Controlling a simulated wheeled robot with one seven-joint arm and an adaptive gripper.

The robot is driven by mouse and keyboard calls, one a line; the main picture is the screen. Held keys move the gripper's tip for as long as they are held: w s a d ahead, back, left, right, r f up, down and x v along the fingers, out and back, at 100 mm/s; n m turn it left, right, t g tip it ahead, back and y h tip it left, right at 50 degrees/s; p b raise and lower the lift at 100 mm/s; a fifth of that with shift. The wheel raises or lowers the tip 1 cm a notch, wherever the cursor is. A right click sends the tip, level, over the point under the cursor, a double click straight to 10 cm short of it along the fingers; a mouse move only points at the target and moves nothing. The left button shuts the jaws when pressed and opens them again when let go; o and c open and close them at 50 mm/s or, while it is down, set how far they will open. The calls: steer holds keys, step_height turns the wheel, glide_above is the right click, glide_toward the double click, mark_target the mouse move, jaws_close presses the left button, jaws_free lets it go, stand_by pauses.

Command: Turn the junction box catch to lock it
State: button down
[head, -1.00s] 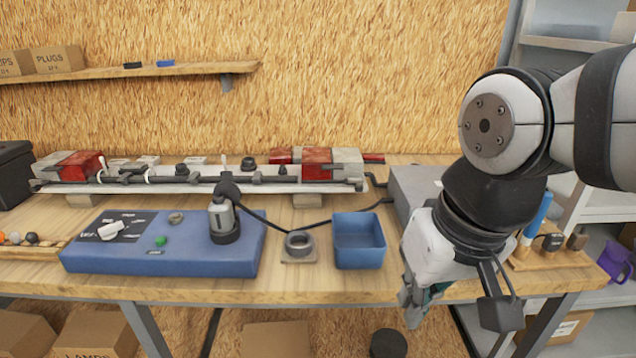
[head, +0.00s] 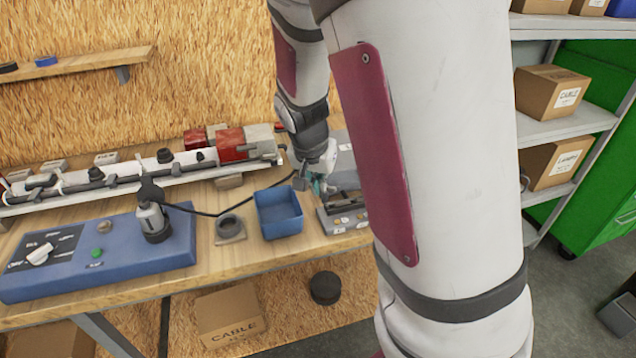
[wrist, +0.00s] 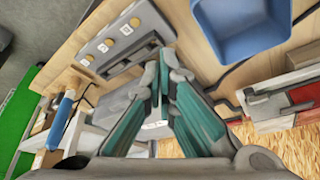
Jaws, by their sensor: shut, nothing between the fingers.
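The grey junction box (head: 345,218) stands at the right end of the bench, partly hidden by my arm in the head view. In the wrist view its face with several brass-coloured round terminals (wrist: 107,45) and small labels shows at the upper left. A plain grey panel (wrist: 112,112) lies beside it, partly behind my fingers. I cannot clearly make out the catch. My gripper (wrist: 163,58) is shut and empty, its fingertips over the box near a dark slot. In the head view my gripper (head: 318,186) is at the box's left back side; whether it touches is unclear.
A blue open bin (head: 279,222) stands just left of the box, with a grey ring on a plate (head: 230,228) beyond it. Shelves (head: 568,125) stand at right.

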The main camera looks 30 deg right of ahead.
mark_target(327, 205)
steer(key=b+x, duration=0.1)
steer(key=x, duration=0.8)
steer(key=shift+d+f+b, duration=0.1)
steer(key=shift+f+b, duration=0.2)
steer(key=shift+b, duration=0.05)
steer(key=shift+w+d, duration=0.85)
steer(key=shift+d, duration=0.25)
steer(key=shift+w+d, duration=0.4)
steer(key=shift+d, duration=0.05)
